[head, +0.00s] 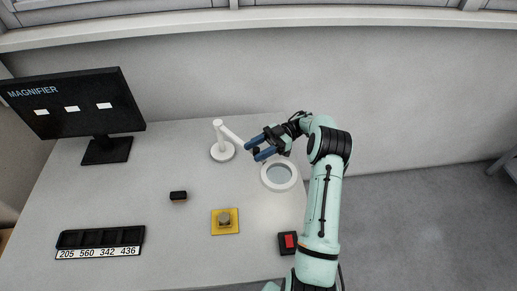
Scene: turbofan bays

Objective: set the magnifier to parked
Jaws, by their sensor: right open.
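The magnifier is a white stand (222,151) with a round base, an arm and a ring-shaped lens head (279,175) on the right part of the table. Its lens looks pale blue-grey. My right gripper (254,149) has blue fingers and is open at the magnifier's arm, between the stand and the lens. I cannot tell whether the fingers touch the arm. A black screen (74,102) at the back left reads "MAGNIFIER" and has several white labels too small to read. My left gripper is out of view.
On the table (170,235) lie a small dark block (178,196), a yellow plate with a grey knob (225,221), a red switch on a black box (288,242) and a black tray (100,239) marked "205 560 342 436". The table's middle is mostly clear. A wall stands behind.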

